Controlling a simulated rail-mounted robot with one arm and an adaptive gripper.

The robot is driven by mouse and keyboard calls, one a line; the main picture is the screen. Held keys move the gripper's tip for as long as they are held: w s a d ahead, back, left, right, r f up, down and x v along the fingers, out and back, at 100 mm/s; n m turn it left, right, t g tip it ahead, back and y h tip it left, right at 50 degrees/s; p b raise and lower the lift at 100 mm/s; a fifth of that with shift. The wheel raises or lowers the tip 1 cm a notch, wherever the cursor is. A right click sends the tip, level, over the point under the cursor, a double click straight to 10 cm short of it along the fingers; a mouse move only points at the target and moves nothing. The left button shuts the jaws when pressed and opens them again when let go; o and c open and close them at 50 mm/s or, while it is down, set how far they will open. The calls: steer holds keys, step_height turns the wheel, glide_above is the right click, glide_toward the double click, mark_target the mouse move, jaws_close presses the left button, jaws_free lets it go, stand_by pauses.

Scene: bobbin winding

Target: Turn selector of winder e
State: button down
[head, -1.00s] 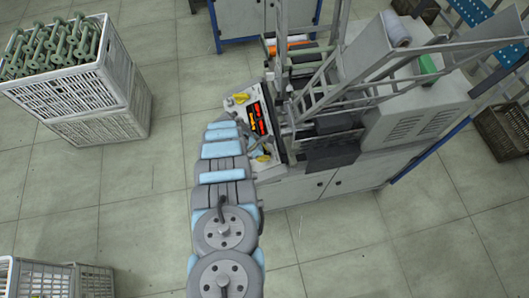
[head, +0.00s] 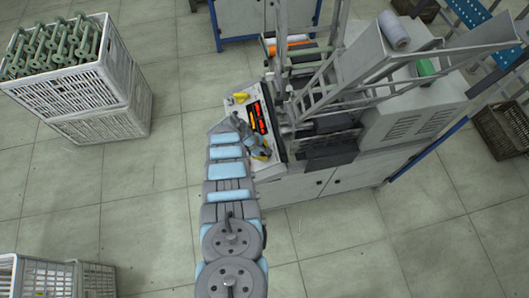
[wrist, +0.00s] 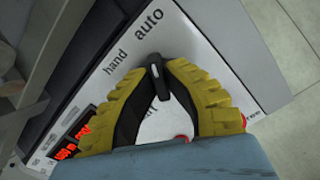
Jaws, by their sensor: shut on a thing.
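The selector (wrist: 158,83) is a dark knob with a white mark, on the light panel in the wrist view. Its marked end points up the picture, roughly toward the word "auto"; "hand" is printed to its left. My gripper (wrist: 157,76) has yellow ribbed fingers and is shut on the knob from both sides. A third word below the knob is partly hidden. In the head view my gripper (head: 261,151) is at the lower part of the winder's control panel (head: 281,142), and the knob cannot be made out there.
Red-lit displays (head: 257,117) sit beside my gripper. A yellow part (head: 240,98) is at the panel's upper end. The winder's metal frame (head: 350,75) rises to the right. A white crate (head: 75,90) of green bobbins stands left; the floor between is clear.

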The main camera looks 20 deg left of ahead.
mark_target(262, 153)
stand_by(0.4)
steer(key=c, duration=1.1)
jaws_free()
steer(key=shift+s+a+r, duration=0.15)
steer(key=shift+s+a+r, duration=0.1)
steer(key=shift+a+r, duration=0.3)
steer(key=shift+r, duration=0.95)
steer(key=shift+v, duration=1.05)
steer(key=v, duration=0.6)
steer(key=shift+s+a+r, duration=0.2)
steer(key=shift+s, duration=0.05)
